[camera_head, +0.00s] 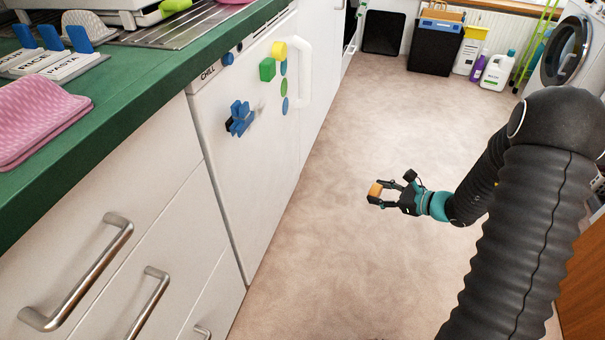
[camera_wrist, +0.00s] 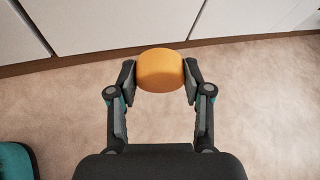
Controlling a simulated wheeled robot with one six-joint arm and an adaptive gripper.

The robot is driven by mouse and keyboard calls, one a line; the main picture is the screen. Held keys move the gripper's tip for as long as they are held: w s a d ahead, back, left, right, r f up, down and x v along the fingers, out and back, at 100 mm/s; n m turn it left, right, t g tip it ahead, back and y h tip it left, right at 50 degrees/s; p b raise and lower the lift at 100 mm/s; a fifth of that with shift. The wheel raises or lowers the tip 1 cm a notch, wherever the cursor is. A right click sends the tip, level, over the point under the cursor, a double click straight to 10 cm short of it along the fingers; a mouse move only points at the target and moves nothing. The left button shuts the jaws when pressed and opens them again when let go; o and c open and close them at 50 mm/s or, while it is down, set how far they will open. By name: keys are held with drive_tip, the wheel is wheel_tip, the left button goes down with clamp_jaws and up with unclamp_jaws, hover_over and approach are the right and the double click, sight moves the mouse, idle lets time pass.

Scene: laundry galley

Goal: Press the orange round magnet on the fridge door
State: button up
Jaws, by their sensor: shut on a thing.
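My gripper (camera_head: 383,191) is shut on the orange round magnet (camera_head: 375,189) and holds it over the open floor, to the right of the fridge and apart from it. In the wrist view the orange magnet (camera_wrist: 160,70) sits between the two fingertips, and the gripper (camera_wrist: 160,78) touches it on both sides. The white fridge door (camera_head: 232,185) is on the left in the head view, under the green counter.
A white upright handle (camera_head: 299,72) stands out from the fridge door beside the magnets. Drawers with metal handles (camera_head: 95,275) line the near left. Bottles (camera_head: 497,70), a dark bin (camera_head: 434,52) and a washing machine (camera_head: 565,50) stand at the back. The middle floor is clear.

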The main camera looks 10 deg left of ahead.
sight(262, 160)
drive_tip(key=s+a+r+n+g+b, duration=0.1)
drive_tip(key=a+r+g, duration=0.1)
drive_tip(key=a, duration=0.7)
drive_tip(key=a+r+n+g+y+b, duration=0.1)
drive_tip(key=a+r, duration=0.4)
drive_tip(key=a, duration=0.5)
drive_tip(key=shift+s+a+n+g+b, duration=0.3)
drive_tip(key=shift+s+n+g+b, duration=0.15)
drive_tip(key=shift+n, duration=0.25)
drive_tip(key=shift+w+a+b, duration=0.2)
drive_tip(key=shift+a+b, duration=0.15)
drive_tip(key=shift+a, duration=1.45)
drive_tip(key=shift+w+a+b, duration=0.15)
drive_tip(key=shift+a+b, duration=0.25)
drive_tip(key=shift+a, duration=1.35)
drive_tip(key=shift+w+a+b, duration=0.2)
drive_tip(key=shift+a+b, duration=0.15)
drive_tip(key=shift+a, duration=1.45)
drive_tip(key=shift+w+a, duration=0.1)
drive_tip(key=shift+a, duration=0.4)
drive_tip(key=shift+c, duration=0.5)
drive_tip(key=o, duration=1.3)
